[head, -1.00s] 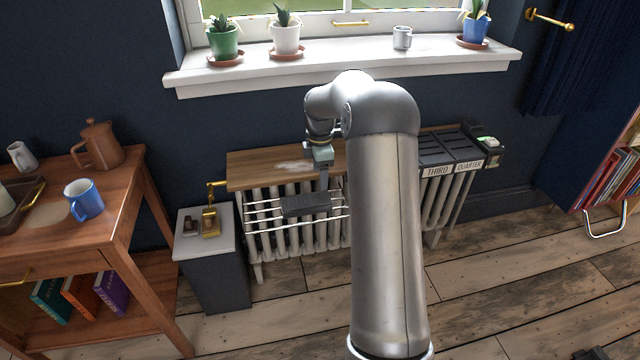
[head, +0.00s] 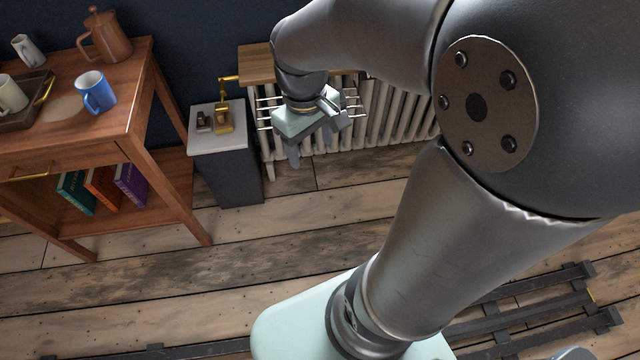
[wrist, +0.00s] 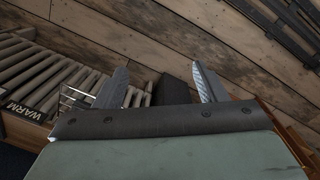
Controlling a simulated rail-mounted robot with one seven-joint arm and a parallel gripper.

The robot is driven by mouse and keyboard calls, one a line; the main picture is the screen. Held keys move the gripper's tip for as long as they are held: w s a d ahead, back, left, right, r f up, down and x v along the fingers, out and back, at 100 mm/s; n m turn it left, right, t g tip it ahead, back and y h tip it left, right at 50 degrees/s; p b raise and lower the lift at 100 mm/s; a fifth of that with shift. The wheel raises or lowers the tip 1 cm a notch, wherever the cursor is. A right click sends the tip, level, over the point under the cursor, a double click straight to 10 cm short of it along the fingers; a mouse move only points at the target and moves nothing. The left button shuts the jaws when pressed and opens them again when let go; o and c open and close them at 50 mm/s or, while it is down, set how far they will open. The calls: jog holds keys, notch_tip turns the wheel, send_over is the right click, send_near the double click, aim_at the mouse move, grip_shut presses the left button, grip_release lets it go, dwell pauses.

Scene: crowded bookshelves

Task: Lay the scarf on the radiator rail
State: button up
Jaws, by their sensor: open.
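My gripper (head: 314,131) is in front of the left part of the radiator in the head view, above floor level. In the wrist view its two fingers (wrist: 160,70) stand wide apart with nothing held between them. The wire radiator rail (head: 265,112) shows on both sides of the gripper in the head view. Part of it also shows in the wrist view (wrist: 75,101). No scarf can be made out now; the middle of the rail is hidden behind my gripper. A dark shape (wrist: 173,90) lies beyond the fingers; I cannot tell what it is.
A grey pedestal (head: 228,170) with brass items stands left of the radiator (head: 385,115). Further left is a wooden table (head: 120,125) with a blue mug (head: 95,92) and books below. The floor (head: 270,240) in front is clear.

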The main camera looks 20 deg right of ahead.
jog(key=s+a+f+m, duration=0.2)
jog(key=s+m, duration=0.1)
jog(key=s, duration=0.5)
jog(key=shift+s+f, duration=0.15)
jog(key=shift+s, duration=0.1)
notch_tip(320, 180, down, 8)
jog(key=b, duration=0.7)
jog(key=shift+w+d+f+m+b, duration=0.25)
jog(key=shift+w+d+m+b, duration=0.05)
jog(key=shift+w+d+b, duration=0.1)
